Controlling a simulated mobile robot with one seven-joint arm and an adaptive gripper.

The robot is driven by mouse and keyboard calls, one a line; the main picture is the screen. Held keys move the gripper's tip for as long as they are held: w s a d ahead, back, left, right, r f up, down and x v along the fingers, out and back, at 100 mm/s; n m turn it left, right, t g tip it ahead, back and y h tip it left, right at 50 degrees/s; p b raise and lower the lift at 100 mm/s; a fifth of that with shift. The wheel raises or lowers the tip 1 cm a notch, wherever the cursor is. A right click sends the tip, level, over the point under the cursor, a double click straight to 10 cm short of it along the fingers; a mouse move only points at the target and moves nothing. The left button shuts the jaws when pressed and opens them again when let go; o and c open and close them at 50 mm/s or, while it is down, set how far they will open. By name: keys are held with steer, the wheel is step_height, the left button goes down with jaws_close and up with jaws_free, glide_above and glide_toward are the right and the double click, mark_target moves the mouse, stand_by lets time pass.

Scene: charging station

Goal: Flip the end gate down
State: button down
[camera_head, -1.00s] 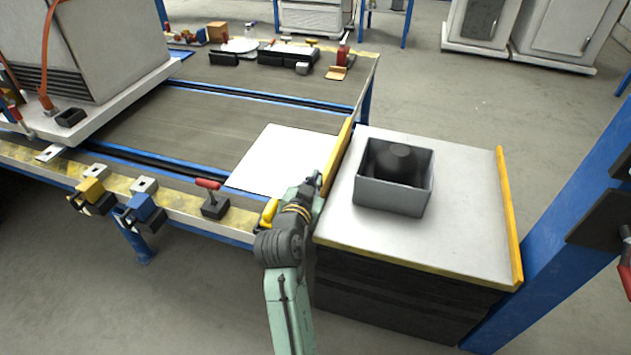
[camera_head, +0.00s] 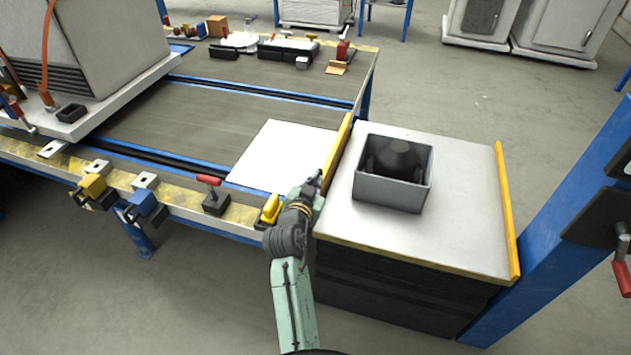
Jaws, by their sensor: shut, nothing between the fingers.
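The end gate (camera_head: 340,147) is a long, narrow yellow bar standing up along the right end of the work table, between the table and the grey-topped stand. My gripper (camera_head: 317,179) is shut and empty. It is at the near end of the gate, and its tip overlaps the bar's lower part in the picture. I cannot tell whether it touches the gate. The arm and gripper hide the gate's near end.
A grey open box (camera_head: 392,198) with a dark part inside sits on the stand (camera_head: 455,240). A second yellow bar (camera_head: 508,215) edges the stand's right side, beside a blue post (camera_head: 565,235). A yellow-handled clamp (camera_head: 270,208) and a red-handled clamp (camera_head: 214,196) line the table's front.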

step_height(320, 180, down, 9)
steer(key=b, duration=0.7)
steer(key=shift+r, duration=0.25)
